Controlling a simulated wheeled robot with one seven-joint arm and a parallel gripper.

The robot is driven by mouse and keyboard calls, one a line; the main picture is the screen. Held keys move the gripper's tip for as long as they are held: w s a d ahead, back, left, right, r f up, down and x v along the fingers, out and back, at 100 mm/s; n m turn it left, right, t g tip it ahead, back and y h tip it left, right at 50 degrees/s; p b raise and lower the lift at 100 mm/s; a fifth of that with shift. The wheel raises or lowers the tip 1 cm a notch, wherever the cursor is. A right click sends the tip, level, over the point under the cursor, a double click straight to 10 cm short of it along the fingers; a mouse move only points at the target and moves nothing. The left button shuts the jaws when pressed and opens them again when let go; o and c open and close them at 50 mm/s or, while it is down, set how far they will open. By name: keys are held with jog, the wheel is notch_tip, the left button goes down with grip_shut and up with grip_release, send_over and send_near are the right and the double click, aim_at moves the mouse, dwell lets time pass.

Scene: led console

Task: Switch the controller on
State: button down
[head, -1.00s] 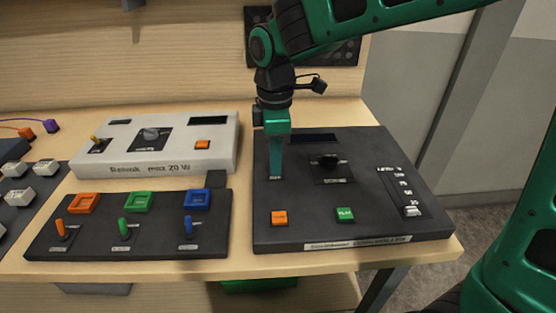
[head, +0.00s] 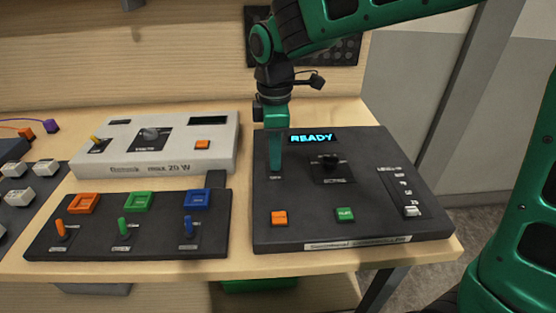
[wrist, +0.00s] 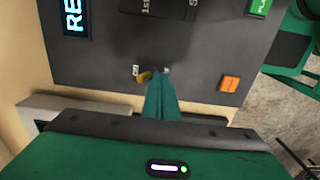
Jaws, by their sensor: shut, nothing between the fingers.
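The controller is a dark box (head: 300,205) on the right of the table. Its display (head: 311,138) is lit and reads READY in blue; part of it also shows in the wrist view (wrist: 75,18). My gripper (head: 275,170) is shut and empty, pointing down at the box's upper left. In the wrist view its fingertips (wrist: 157,82) are right beside a small yellow switch lever (wrist: 143,77); I cannot tell whether they touch. In the head view my gripper hides this lever.
The controller also has an orange button (head: 279,218), a green button (head: 345,215), a black knob (head: 329,161) and a slider (head: 411,210). A white box (head: 205,160) and a dark panel with colored switches (head: 150,238) stand left.

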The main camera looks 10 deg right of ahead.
notch_tip(320, 180, up, 7)
jog(key=shift+s, duration=0.4)
dwell(0.5)
dwell(0.4)
